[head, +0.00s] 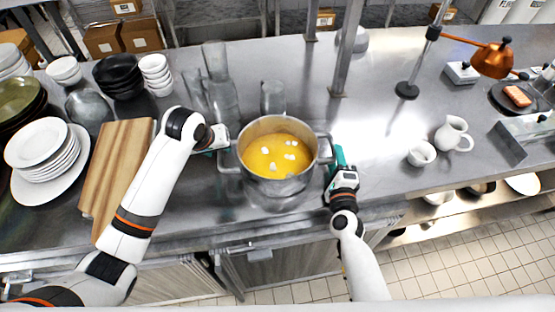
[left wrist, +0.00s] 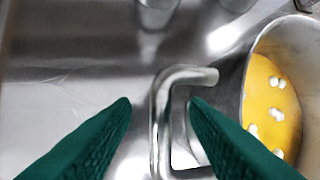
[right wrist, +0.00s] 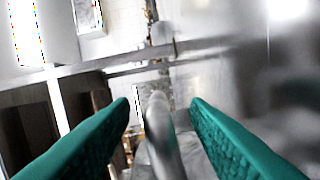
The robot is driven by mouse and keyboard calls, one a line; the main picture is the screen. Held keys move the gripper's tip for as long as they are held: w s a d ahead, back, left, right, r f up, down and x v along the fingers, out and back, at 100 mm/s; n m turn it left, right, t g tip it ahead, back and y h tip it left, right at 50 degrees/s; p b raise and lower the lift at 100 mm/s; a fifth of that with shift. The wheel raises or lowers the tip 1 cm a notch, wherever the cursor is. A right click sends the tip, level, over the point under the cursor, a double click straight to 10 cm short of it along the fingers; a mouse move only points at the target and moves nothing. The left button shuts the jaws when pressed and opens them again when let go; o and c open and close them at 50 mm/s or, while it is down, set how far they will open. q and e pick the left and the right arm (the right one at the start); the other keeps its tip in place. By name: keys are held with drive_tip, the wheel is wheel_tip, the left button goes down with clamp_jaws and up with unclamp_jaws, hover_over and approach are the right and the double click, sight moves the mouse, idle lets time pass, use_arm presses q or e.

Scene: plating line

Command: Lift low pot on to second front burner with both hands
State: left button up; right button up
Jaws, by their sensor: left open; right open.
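The low pot (head: 280,184) is steel, wide and upright on the metal counter, holding yellow soup with white pieces. Its side handles stick out left and right. My left gripper (head: 222,140) is open at the left handle; in the left wrist view the handle (left wrist: 160,125) lies between the spread fingers (left wrist: 162,105). My right gripper (head: 335,158) is open at the right handle; in the right wrist view a metal bar, seemingly that handle (right wrist: 160,135), lies between the fingers (right wrist: 160,103). I cannot make out a burner in these views.
A wooden board (head: 115,170) and stacked white plates (head: 45,155) lie left of my left arm. Clear glassware (head: 221,95) stands behind the pot. A metal post (head: 347,50) rises behind right. A white jug (head: 452,134) and small bowl (head: 421,153) stand further right.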

sight(220, 152)
use_arm(q)
drive_tip(key=shift+x, duration=1.7)
use_arm(e)
drive_tip(key=shift+w, duration=1.75)
use_arm(q)
drive_tip(key=shift+c, duration=0.5)
use_arm(e)
drive_tip(key=shift+c, duration=0.5)
use_arm(q)
clamp_jaws()
use_arm(e)
clamp_jaws()
use_arm(q)
drive_tip(key=shift+r, duration=0.25)
use_arm(e)
drive_tip(key=shift+r, duration=0.25)
